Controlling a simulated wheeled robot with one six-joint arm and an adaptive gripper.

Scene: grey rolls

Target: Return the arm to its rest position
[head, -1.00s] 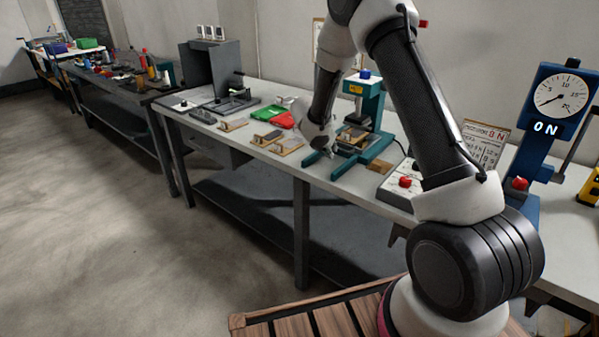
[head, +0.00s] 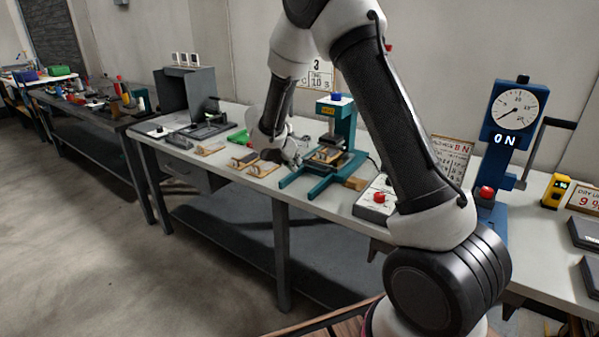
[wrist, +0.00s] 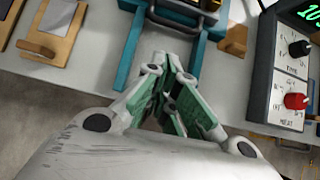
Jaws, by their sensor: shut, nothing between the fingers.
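My arm rises from the lower right of the head view and bends over the workbench (head: 232,182). My gripper shows clearly in the wrist view (wrist: 168,70), with green inner pads and its fingertips together, nothing between them. In the head view it is partly hidden by my own wrist, above the bench near the teal press (head: 338,128). In the wrist view the gripper lies over the bench's front edge, between the two teal base legs (wrist: 130,52).
A control box with a red knob (head: 379,197) stands right of the press. A blue gauge stand (head: 497,150) reading ON and a yellow device (head: 556,190) are further right. Small wooden boards (head: 210,147) lie left of the press. Open floor (head: 80,240) is at left.

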